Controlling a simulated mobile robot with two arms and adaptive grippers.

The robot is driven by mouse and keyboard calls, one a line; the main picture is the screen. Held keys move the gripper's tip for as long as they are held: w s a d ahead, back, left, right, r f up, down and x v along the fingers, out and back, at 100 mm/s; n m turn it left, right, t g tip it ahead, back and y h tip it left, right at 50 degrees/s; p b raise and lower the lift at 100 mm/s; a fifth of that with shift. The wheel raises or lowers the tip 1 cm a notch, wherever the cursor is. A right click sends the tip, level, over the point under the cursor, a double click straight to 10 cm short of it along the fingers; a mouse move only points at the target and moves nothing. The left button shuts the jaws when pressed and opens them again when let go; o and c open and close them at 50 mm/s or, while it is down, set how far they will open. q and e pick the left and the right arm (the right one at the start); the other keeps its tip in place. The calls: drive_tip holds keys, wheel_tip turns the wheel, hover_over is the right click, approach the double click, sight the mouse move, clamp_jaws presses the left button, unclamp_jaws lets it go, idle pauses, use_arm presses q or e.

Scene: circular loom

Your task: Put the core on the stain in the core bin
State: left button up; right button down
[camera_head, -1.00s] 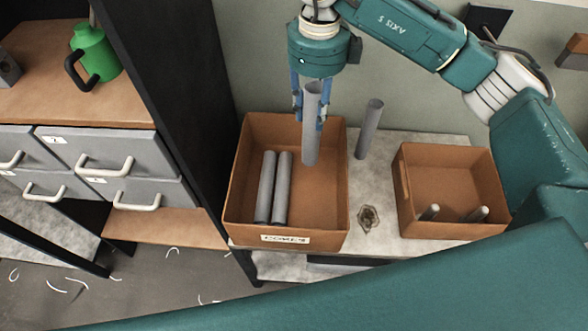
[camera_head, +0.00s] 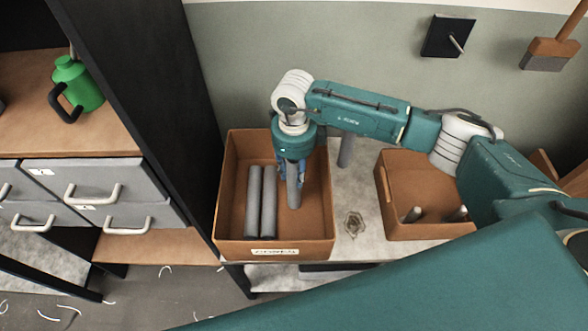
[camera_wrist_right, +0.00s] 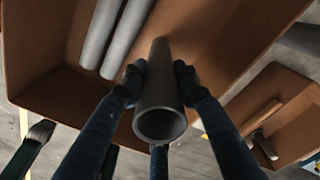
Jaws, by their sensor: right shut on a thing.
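The core bin (camera_head: 318,225) is a brown open box with a label on its front, standing on a pale table. My right gripper (camera_head: 293,178) is shut on a grey hollow core (camera_head: 293,197), held upright inside the bin's outline. In the right wrist view the fingers pinch the core (camera_wrist_right: 160,95) from both sides, over the brown bin (camera_wrist_right: 225,40). Whether its lower end touches the bin floor I cannot tell. Two grey cores (camera_head: 261,200) lie side by side in the bin's left half. The dark stain (camera_head: 353,223) is bare on the table. My left gripper is not in view.
Another grey core (camera_head: 346,150) stands upright behind, partly hidden by my right arm. A smaller brown box (camera_head: 430,232) with short pegs stands to the right. A dark shelf post (camera_head: 185,100) rises close to the bin's left side.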

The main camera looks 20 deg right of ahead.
drive_tip(key=shift+f, duration=0.2)
drive_tip(key=c, duration=1.3)
unclamp_jaws()
drive_tip(key=shift+r, duration=0.1)
drive_tip(key=shift+r, duration=0.25)
drive_tip(key=shift+w+r, duration=0.1)
drive_tip(key=shift+r, duration=0.25)
wheel_tip(320, 180, up, 11)
drive_tip(key=b, duration=0.2)
drive_tip(key=shift+b, duration=0.35)
